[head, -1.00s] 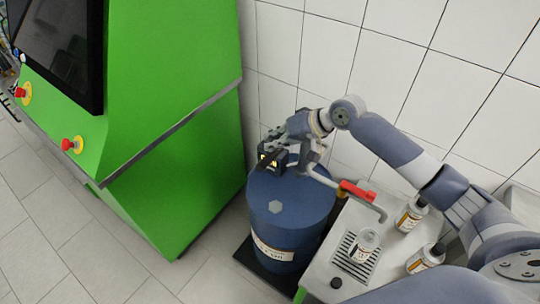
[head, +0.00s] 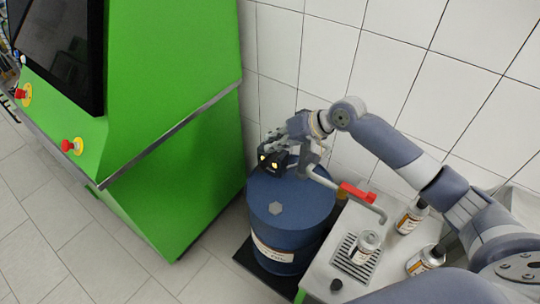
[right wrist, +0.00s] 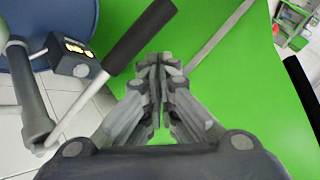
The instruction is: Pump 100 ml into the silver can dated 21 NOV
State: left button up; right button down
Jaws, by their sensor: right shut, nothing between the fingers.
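A silver can with a white label (head: 367,247) stands upright on the drip grate (head: 352,262), below the spout end (head: 380,214). Two more labelled containers stand to its right, one upper (head: 410,218) and one lower (head: 425,260); their dates are too small to read. The hand pump sits on the blue drum (head: 290,205), with a black lever handle (right wrist: 140,42) and a lit display box (right wrist: 75,55). My right gripper (head: 287,143) is at the pump above the drum. In the right wrist view its fingers (right wrist: 160,75) are shut and empty, beside the lever handle.
A green cabinet (head: 185,120) with a dark screen and red buttons (head: 72,146) stands left of the drum. A tiled wall (head: 400,60) is close behind. A red part (head: 357,192) sits on the spout pipe. The floor at lower left is clear.

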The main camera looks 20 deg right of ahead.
jog(key=shift+f, duration=0.1)
jog(key=shift+f, duration=0.35)
